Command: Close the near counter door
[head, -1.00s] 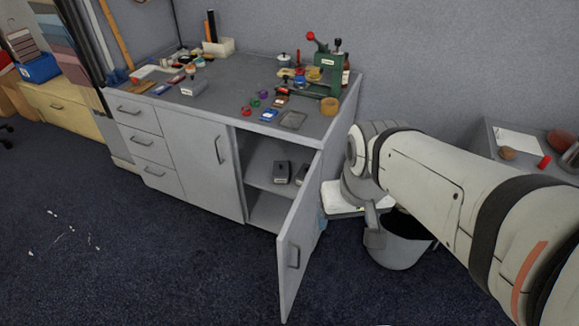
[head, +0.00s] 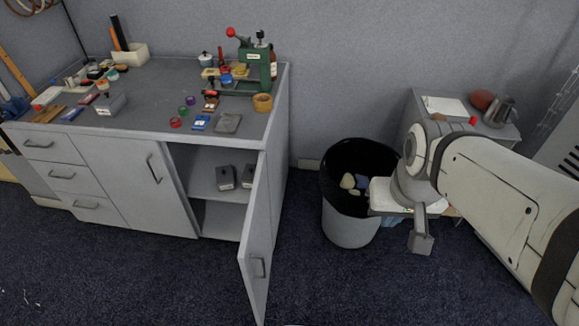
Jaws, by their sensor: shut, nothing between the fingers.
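The near counter door (head: 257,245) is a grey panel with a dark handle (head: 257,267). It stands wide open at the right end of the grey counter (head: 140,125), swung out toward me. The open compartment (head: 215,175) behind it shows a shelf with two small dark boxes. My gripper (head: 421,243) is at the end of my white arm, to the right of the door and apart from it, above the floor beside the bin. It looks shut and empty; its fingertips are small in this view.
A black-lined waste bin (head: 349,228) with scraps in it stands between the door and my gripper. A small side cabinet (head: 415,115) with loose items stands behind my arm. The counter top holds a green press (head: 256,70) and many small things.

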